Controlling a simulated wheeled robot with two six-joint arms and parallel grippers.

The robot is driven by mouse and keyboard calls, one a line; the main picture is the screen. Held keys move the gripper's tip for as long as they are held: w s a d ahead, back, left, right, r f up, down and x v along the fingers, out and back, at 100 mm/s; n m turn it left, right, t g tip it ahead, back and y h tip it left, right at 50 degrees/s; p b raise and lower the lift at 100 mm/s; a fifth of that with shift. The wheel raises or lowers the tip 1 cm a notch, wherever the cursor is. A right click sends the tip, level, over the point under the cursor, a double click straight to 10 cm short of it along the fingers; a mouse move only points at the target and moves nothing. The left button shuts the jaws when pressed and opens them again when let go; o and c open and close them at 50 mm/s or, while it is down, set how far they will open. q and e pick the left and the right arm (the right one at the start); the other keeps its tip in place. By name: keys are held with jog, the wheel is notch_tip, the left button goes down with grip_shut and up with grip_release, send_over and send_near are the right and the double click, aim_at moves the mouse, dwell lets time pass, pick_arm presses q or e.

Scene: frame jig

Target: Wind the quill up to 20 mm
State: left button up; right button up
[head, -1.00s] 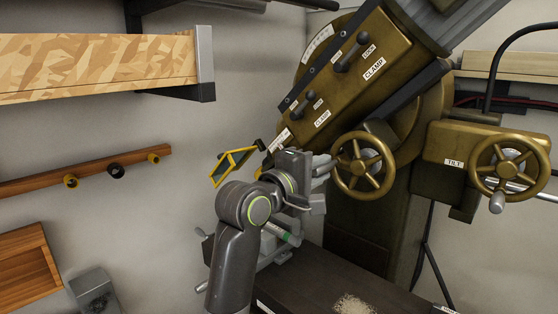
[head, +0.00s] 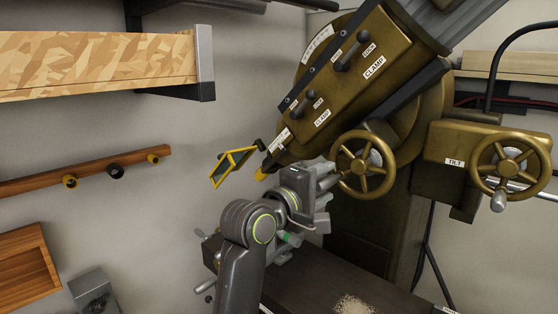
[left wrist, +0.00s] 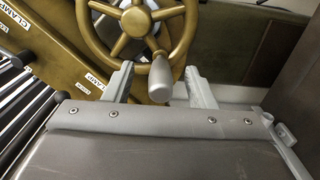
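The brass spoked handwheel (head: 365,165) stands on the tilted machine head (head: 370,75), and its rim and hub also show in the left wrist view (left wrist: 133,20). A grey crank handle (left wrist: 160,82) sticks out from this wheel. My left gripper (left wrist: 158,78) is open, with one finger on each side of the handle and a visible gap to each. In the head view the left gripper (head: 325,190) is just left of the wheel, where the handle is hidden. A white strip label (head: 281,139) on the head's lower end is too small to read. The right gripper is not in view.
A second handwheel (head: 510,160) marked TILT stands at the right. Two CLAMP levers (head: 352,55) stick out of the head. A yellow-framed guard (head: 232,165) hangs left of the head's lower end. The dark table (head: 310,280) bears a small pile of shavings (head: 355,303).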

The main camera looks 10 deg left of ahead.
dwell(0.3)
pick_arm(q)
jog(key=shift+s+a+r, duration=0.1)
jog(key=shift+s+a, duration=0.05)
jog(key=shift+s, duration=0.05)
jog(key=p+v, duration=0.1)
jog(key=v, duration=0.6)
